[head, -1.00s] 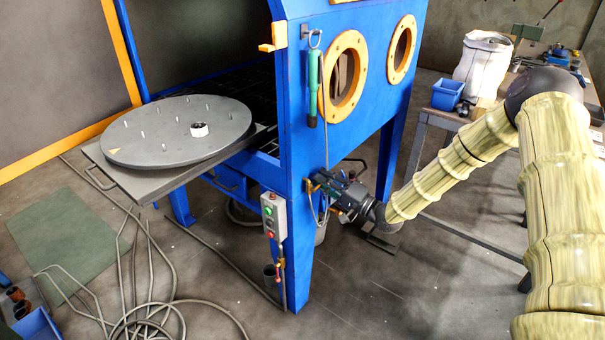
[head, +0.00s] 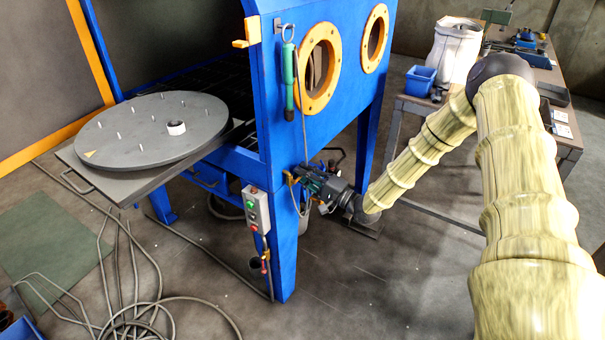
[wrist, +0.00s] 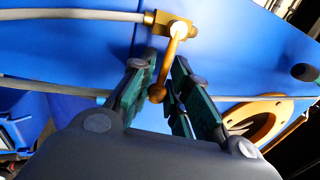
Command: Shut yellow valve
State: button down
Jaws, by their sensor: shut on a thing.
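The yellow valve shows in the wrist view as a brass body (wrist: 172,24) on the blue panel, with a lever (wrist: 168,66) ending in a round knob. A grey hose joins it from the left. My gripper (wrist: 165,62) has its green fingers on either side of the lever and is shut on it. The lever slants down and slightly left in the picture. In the head view, my gripper (head: 314,182) is at the front leg of the blue cabinet, next to the small yellow valve (head: 291,178). The valve's detail is too small there.
The blue cabinet (head: 272,130) has yellow portholes and a hanging green-handled tool (head: 289,80). A control box (head: 256,208) sits on its leg. A round turntable (head: 150,128) juts out left. Hoses (head: 140,315) lie on the floor. A workbench (head: 420,108) stands right.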

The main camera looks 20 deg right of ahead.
jog(key=c, duration=1.6)
grip_release()
jog(key=shift+w+d+f, duration=0.1)
jog(key=shift+d, duration=0.05)
jog(key=v, duration=1.2)
